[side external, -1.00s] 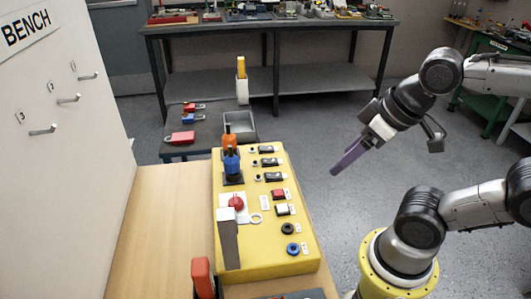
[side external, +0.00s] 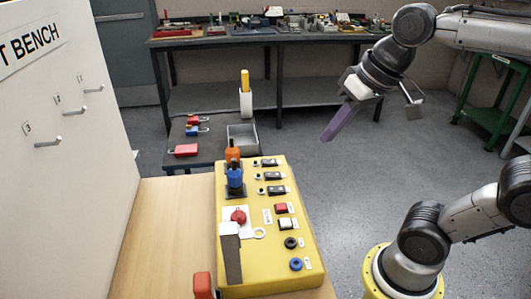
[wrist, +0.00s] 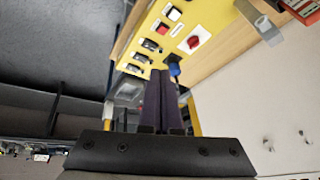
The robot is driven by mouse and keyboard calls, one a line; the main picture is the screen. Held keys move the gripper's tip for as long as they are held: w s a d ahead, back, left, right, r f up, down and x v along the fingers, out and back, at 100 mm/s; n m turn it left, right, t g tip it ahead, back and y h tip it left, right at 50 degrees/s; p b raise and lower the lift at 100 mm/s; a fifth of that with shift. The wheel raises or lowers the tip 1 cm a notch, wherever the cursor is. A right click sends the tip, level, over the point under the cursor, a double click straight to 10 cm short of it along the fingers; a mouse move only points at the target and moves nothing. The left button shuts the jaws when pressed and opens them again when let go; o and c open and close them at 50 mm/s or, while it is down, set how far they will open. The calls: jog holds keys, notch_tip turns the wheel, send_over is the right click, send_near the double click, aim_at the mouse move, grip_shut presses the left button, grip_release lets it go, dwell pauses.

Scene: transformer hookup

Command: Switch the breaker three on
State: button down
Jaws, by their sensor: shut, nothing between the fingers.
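The yellow panel (side external: 265,215) bears three black breaker switches: a far one (side external: 269,163), a middle one (side external: 274,176) and a near one (side external: 278,190). Their labels are too small to read, so I cannot tell which is three or how each is set. The switches also show in the wrist view, at the upper left of the fingers (wrist: 150,45). My gripper (side external: 327,138), with long purple fingers, is shut and empty. It is in the air to the right of the panel's far end, apart from it. Its fingers also show in the wrist view (wrist: 160,80).
Blue (side external: 235,178) and orange (side external: 232,153) upright parts stand at the panel's far left. A red knob (side external: 239,216), red button (side external: 281,208) and white button (side external: 285,223) are nearer. A grey bin (side external: 243,136) lies beyond. A white cabinet (side external: 60,170) walls the left.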

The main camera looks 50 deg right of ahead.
jog(key=w+d+r+m+g, duration=0.1)
jog(key=w+d+r+m, duration=0.15)
jog(key=w, duration=0.55)
jog(key=m+g, duration=0.3)
send_over(264, 160)
jog(key=s+d, duration=0.1)
jog(key=s, duration=0.1)
notch_tip(264, 160, down, 9)
jog(key=shift+w+d+f+y, duration=0.15)
jog(key=shift+w+y, duration=0.1)
jog(key=shift+y, duration=0.15)
jog(key=f, duration=0.4)
jog(key=a+f, duration=0.1)
jog(key=f, duration=0.4)
jog(key=w+f, duration=0.1)
jog(key=f, duration=0.4)
jog(key=shift+w+a, duration=0.1)
jog(key=shift+a, duration=0.05)
